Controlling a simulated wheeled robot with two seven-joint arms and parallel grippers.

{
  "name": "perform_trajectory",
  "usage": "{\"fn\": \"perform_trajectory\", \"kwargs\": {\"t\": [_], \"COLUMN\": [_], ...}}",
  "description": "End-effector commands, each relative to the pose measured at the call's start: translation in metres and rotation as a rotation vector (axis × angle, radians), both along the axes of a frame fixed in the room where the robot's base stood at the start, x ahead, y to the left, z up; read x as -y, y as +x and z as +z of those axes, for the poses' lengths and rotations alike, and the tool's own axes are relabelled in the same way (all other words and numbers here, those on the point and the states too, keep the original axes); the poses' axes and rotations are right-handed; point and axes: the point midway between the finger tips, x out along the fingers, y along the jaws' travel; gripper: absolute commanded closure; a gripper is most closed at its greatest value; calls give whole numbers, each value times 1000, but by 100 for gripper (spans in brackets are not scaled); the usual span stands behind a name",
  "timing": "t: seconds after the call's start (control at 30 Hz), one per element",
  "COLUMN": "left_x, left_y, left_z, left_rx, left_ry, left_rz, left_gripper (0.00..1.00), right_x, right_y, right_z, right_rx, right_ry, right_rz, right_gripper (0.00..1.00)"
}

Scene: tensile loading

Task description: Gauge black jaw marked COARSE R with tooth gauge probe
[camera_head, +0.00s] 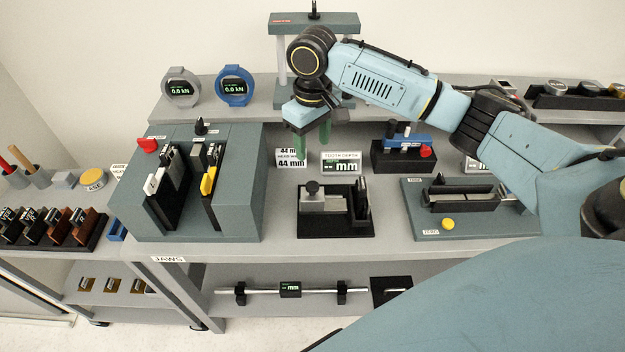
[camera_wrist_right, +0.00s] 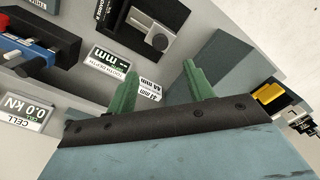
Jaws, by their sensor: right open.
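A blue probe-like tool with a red knob (camera_head: 407,140) rests in a black stand; it also shows in the wrist view (camera_wrist_right: 28,52). A black upright piece (camera_head: 360,200) stands beside a grey block with a black knob (camera_head: 322,202) in a black tray. In the wrist view the black piece (camera_wrist_right: 110,12) bears white lettering that I cannot read surely. My right gripper (camera_head: 312,138) is open and empty, its green fingers (camera_wrist_right: 158,74) apart, above the back of the bench. My left gripper is not in view.
A slotted grey jaw housing (camera_head: 243,220) is to the left. A grey fixture with a yellow button (camera_head: 420,222) is to the right. A frame stands behind my arm.

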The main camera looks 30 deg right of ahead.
Motion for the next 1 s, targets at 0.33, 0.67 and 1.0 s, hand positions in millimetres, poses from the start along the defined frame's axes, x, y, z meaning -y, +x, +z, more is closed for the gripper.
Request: {"fn": "perform_trajectory", "kwargs": {"t": [0.33, 0.67, 1.0], "left_x": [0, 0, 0], "left_y": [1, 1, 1], "left_z": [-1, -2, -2], "left_rx": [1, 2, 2], "left_ry": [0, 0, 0], "left_rz": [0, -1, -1], "left_gripper": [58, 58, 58], "right_x": [0, -1, -1], "right_y": [-2, -1, -1], "right_z": [-70, -120, -127], "right_rx": [-4, -1, 2], "right_ry": [-1, -1, -1], "right_rz": [1, 2, 4], "right_gripper": [48, 48, 48]}}
